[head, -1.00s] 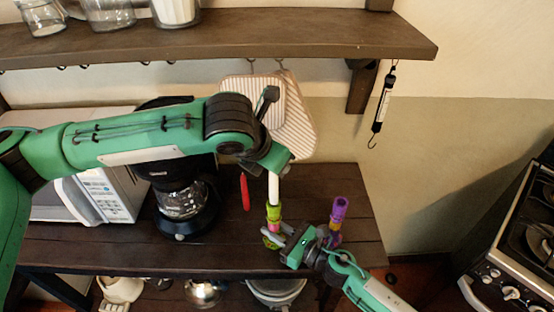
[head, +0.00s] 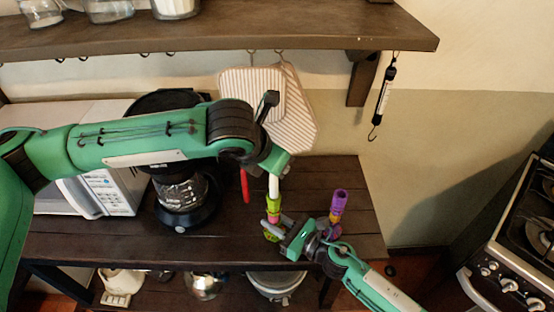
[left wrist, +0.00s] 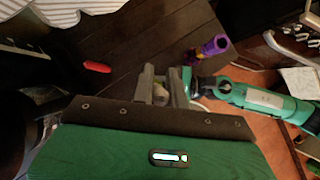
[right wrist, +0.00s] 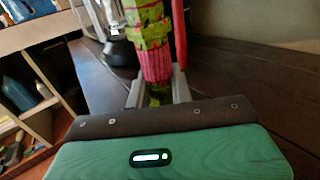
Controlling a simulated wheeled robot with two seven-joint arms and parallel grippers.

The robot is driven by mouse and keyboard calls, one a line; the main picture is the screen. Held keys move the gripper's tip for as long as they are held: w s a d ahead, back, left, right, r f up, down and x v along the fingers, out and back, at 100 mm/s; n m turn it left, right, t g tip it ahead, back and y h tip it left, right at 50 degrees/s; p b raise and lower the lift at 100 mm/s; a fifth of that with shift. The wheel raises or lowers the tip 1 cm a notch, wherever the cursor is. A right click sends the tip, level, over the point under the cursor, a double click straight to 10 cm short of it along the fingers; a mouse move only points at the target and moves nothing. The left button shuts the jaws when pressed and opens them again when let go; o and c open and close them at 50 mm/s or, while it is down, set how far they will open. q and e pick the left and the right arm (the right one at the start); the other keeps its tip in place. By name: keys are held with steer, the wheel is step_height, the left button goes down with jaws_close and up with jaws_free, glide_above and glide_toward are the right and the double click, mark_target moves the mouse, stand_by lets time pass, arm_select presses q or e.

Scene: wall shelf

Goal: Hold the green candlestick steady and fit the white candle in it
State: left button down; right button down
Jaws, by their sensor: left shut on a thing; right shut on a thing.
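The white candle (head: 273,187) is upright in the head view, below my left gripper (head: 277,170), which is shut on its upper end. My left arm partly hides that grip. In the left wrist view the candle's pale end (left wrist: 160,92) shows between the fingers. The green candlestick (head: 274,203), with a pink band below the green, stands upright directly under the candle. The candle's lower end meets its top; I cannot tell how deep it sits. My right gripper (head: 270,230) is shut on the candlestick's lower part. The right wrist view shows the candlestick (right wrist: 147,30) rising between the fingers.
A purple candlestick (head: 338,205) stands just right of it, close to my right wrist. A coffee maker (head: 185,200) and a white microwave (head: 105,190) are at left. A red object (head: 245,186) hangs or lies behind. Striped pot holders (head: 295,125) hang under the shelf (head: 330,35).

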arm_select(q)
steer(key=c, duration=1.3)
jaws_free()
steer(key=shift+r, duration=0.1)
steer(key=v, duration=1.1)
steer(key=shift+s+a+r, duration=0.15)
steer(key=shift+s+r, duration=0.05)
steer(key=shift+r, duration=0.1)
arm_select(e)
steer(key=c, duration=1.1)
jaws_free()
steer(key=shift+c, duration=0.2)
